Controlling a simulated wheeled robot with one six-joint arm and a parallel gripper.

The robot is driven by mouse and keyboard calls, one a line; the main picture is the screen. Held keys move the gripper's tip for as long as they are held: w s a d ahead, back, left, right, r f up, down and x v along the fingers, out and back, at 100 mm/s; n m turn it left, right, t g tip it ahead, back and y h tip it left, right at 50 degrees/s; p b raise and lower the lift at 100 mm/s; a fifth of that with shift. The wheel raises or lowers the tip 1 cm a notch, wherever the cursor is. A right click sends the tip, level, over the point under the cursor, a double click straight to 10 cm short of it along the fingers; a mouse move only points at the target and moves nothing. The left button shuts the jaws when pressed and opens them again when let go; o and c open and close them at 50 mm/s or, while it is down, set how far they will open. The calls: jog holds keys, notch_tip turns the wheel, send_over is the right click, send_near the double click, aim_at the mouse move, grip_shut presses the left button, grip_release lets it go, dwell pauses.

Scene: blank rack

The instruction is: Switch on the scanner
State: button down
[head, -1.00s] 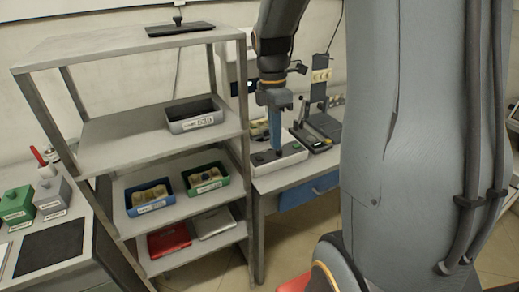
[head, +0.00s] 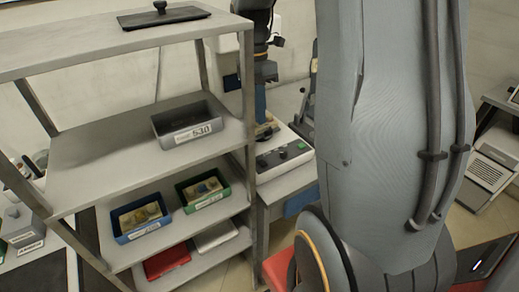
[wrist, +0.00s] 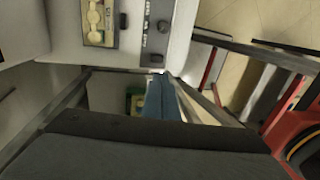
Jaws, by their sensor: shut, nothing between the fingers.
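A white box with dark knobs and a green button (head: 284,155) sits on the bench right of the rack; it looks like the scanner, but I can read no label saying so. A white panel with dark knobs (wrist: 176,38) shows at the top of the wrist view, probably the same box. My gripper (head: 260,118) has blue fingers, shut and empty. In the head view it is beside the rack's right upright, near the box's back left end. In the wrist view the fingertips (wrist: 158,78) lie just below the panel's edge. Whether they touch anything is unclear.
The grey rack (head: 90,160) stands close on the left, its upright next to my gripper. It holds a grey bin marked 530 (head: 190,135), a blue bin (head: 126,238) and a green bin (head: 183,198). A tray with yellowish items (wrist: 97,22) shows beside the panel.

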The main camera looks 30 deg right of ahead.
aim_at(264, 163)
jog(key=f+p, duration=0.1)
jog(key=f, duration=0.3)
jog(key=s+f+p, duration=0.1)
jog(key=f, duration=0.4)
jog(key=s+f+p, duration=0.1)
jog(key=f, duration=0.4)
jog(key=shift+s+p, duration=0.15)
jog(key=shift+p, duration=0.25)
